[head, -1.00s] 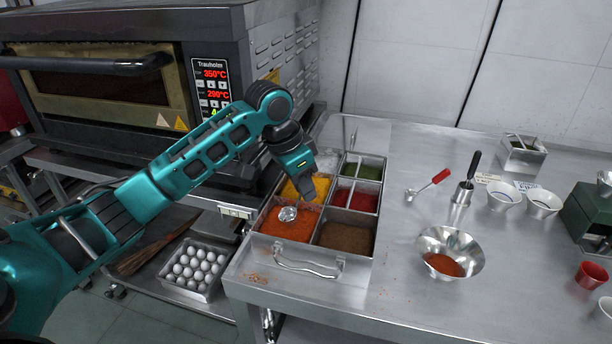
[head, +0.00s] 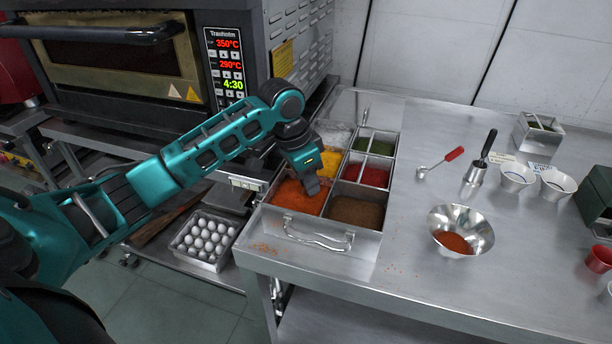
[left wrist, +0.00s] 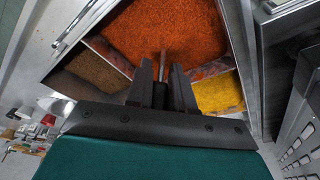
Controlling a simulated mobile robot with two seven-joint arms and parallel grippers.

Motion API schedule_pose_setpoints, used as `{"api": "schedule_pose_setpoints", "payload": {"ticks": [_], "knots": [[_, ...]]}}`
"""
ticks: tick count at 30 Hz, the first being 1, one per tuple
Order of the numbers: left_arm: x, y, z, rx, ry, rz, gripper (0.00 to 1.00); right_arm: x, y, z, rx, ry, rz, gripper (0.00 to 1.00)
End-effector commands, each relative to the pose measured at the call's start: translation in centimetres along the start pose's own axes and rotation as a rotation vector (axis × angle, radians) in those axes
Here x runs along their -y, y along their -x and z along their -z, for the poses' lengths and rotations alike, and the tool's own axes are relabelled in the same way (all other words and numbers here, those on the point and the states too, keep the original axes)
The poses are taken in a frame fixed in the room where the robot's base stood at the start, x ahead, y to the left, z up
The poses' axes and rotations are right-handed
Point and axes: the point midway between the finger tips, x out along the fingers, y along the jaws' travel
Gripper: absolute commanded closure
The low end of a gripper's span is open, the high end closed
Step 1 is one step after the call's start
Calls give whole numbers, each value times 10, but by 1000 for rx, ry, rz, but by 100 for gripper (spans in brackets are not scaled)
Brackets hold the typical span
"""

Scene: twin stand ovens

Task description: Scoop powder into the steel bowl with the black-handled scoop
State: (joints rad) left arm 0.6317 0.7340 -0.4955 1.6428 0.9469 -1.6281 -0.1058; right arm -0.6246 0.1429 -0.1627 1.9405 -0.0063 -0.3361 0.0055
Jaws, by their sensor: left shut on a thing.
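The steel bowl (head: 484,237) sits on the counter, with a heap of orange-red powder (head: 454,242) inside. My left gripper (head: 313,187) is over the orange powder compartment (head: 292,198) of the steel tray. It is shut on the black-handled scoop, whose dark handle and thin metal shaft (left wrist: 163,62) show between the fingers in the left wrist view. The shaft points down to the orange powder (left wrist: 165,35). The scoop's head is hidden, and I cannot tell how deep it is. My right gripper is out of view.
Other tray compartments hold brown (head: 355,212), red, yellow and green contents. A red-handled scoop (head: 438,162), a black-handled steel tool (head: 475,172) and white cups (head: 516,178) stand or lie farther right. An oven (head: 110,60) stands behind my arm.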

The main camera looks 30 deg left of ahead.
Motion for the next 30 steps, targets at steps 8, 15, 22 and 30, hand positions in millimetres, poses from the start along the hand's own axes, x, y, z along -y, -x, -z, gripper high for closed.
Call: {"api": "schedule_pose_setpoints", "payload": {"ticks": [8,15,22,30], "knots": [[1,2,1,0,0,2,100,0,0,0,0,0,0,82],[0,11,11,47,-1,0,100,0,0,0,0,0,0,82],[0,23,21,105,0,1,100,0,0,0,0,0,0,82],[0,40,30,151,-1,1,100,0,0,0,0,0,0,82]]}}
